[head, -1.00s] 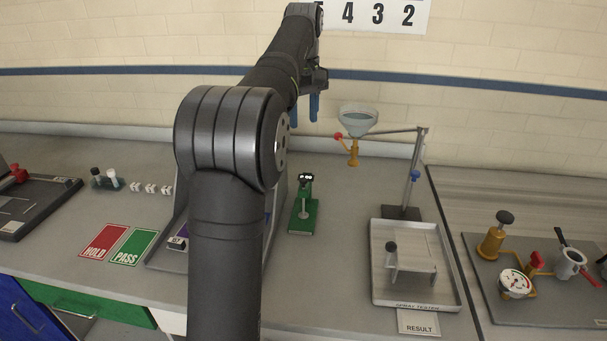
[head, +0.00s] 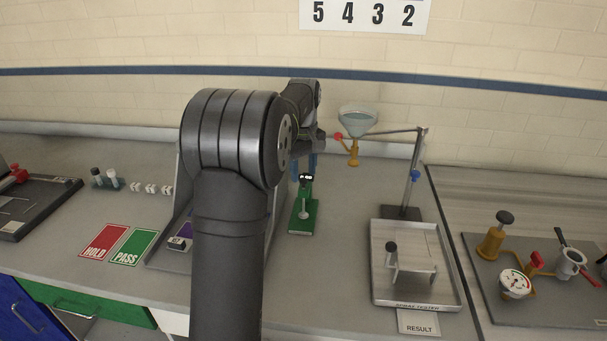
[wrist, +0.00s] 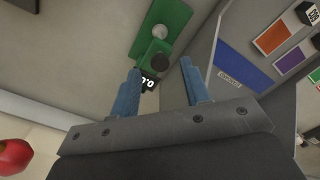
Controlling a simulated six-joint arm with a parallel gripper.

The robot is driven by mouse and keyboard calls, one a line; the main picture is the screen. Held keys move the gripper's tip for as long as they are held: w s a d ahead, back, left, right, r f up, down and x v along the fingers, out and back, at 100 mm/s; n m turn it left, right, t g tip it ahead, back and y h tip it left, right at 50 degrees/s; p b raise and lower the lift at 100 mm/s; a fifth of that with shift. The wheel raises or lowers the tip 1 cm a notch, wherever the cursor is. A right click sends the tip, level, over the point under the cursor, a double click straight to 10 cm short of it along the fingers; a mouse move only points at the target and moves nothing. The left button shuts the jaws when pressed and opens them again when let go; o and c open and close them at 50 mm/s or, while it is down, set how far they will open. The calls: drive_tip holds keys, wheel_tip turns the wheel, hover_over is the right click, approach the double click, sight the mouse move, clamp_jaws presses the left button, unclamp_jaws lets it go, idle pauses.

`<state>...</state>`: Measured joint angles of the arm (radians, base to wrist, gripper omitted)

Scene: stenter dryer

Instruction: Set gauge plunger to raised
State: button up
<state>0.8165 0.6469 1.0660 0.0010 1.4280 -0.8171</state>
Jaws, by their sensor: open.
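The green thickness gauge (head: 303,218) stands on the bench right of my arm, with a dark display head at its top and a pale round foot on its base. In the wrist view the gauge (wrist: 178,18) lies ahead, with a dark round knob (wrist: 160,60) and a display reading about 0.0. My gripper (wrist: 160,82) is open and empty, its two blue fingers pointing toward the gauge's display end. In the head view my gripper (head: 305,165) is just above and behind the gauge head, partly hidden by my arm. Whether the plunger is up or down I cannot tell.
A spray tester tray (head: 375,296) with a stand and glass funnel (head: 358,120) is at the right. The funnel's red knob (wrist: 14,157) shows near the gripper in the wrist view. A grey sloped panel (wrist: 232,38) stands close beside the gauge. HOLD and PASS cards lie left.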

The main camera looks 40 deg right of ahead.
drive_tip(key=shift+f, duration=0.85)
clamp_jaws()
drive_tip(key=shift+r, duration=1.55)
unclamp_jaws()
wheel_tip(320, 180, up, 17)
drive_tip(key=shift+r, duration=0.2)
wheel_tip(320, 180, down, 18)
drive_tip(key=shift+f, duration=0.1)
